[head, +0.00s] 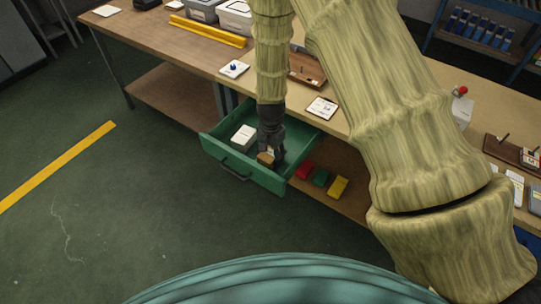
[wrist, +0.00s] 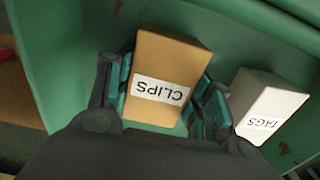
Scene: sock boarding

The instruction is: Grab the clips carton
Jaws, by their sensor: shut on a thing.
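The clips carton (wrist: 176,55) is a tan box with a white label reading CLIPS, upside down in the wrist view. It is inside the open green drawer (wrist: 60,40). My gripper (wrist: 163,100) has one finger on each side of the carton and is shut on it. In the head view, my gripper (head: 270,148) reaches down into the green drawer (head: 215,148), and a small part of the carton (head: 265,159) shows below the fingers. I cannot tell whether the carton touches the drawer floor.
A white tags carton (wrist: 268,104) stands close beside my gripper in the drawer; the head view shows a white carton (head: 243,137) there too. The workbench (head: 180,45) is above the drawer. Red, green and yellow items (head: 338,187) lie on the shelf right of it.

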